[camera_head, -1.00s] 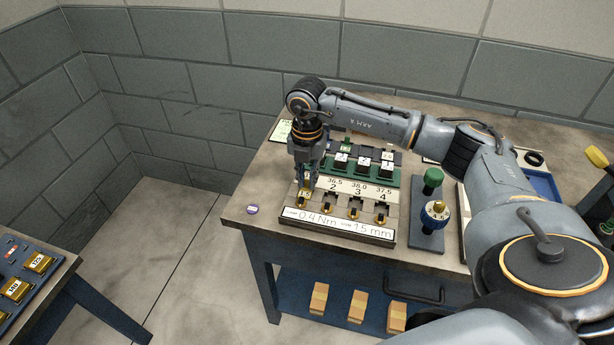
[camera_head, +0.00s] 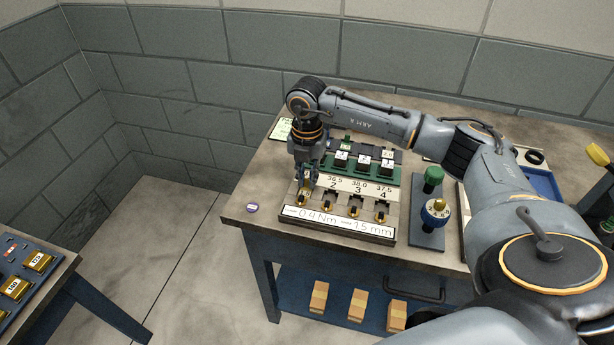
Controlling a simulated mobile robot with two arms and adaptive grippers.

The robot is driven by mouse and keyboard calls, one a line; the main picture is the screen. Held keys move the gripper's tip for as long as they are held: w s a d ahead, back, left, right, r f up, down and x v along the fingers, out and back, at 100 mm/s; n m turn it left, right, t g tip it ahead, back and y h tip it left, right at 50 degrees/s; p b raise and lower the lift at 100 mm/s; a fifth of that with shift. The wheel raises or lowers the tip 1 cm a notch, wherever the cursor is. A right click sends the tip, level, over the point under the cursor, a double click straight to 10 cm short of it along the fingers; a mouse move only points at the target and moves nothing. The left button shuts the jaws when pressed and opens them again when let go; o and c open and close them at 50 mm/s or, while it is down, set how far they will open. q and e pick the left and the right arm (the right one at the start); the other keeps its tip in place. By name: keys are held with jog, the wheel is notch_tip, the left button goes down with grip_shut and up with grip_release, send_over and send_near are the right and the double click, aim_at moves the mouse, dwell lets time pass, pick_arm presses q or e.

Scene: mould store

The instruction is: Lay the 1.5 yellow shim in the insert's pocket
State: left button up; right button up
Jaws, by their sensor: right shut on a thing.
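My right gripper (camera_head: 307,187) is in the head view, pointing down at the left end of the grey insert rack (camera_head: 343,226). It is shut on a small yellow piece, which looks like the yellow shim; the fingers hide most of it, and its thickness mark is not readable. The gripper is over the first place of the rack, where a gold and dark insert (camera_head: 302,201) shows just below the fingertips. I cannot tell whether the shim touches the pocket. My left gripper is not in view.
A card (camera_head: 338,224) reads 0.4 Nm and 1.5 mm. A green knob and blue dial (camera_head: 435,213) stand on a grey plate at right. A purple-topped disc (camera_head: 252,208) lies near the left table edge.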

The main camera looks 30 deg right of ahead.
jog(key=shift+f, duration=0.25)
dwell(1.8)
jog(key=shift+r, duration=0.3)
dwell(0.6)
jog(key=o, duration=1.2)
jog(key=shift+r, duration=0.1)
jog(key=shift+r+p, duration=2.55)
jog(key=shift+r, duration=1.15)
jog(key=shift+f, duration=0.1)
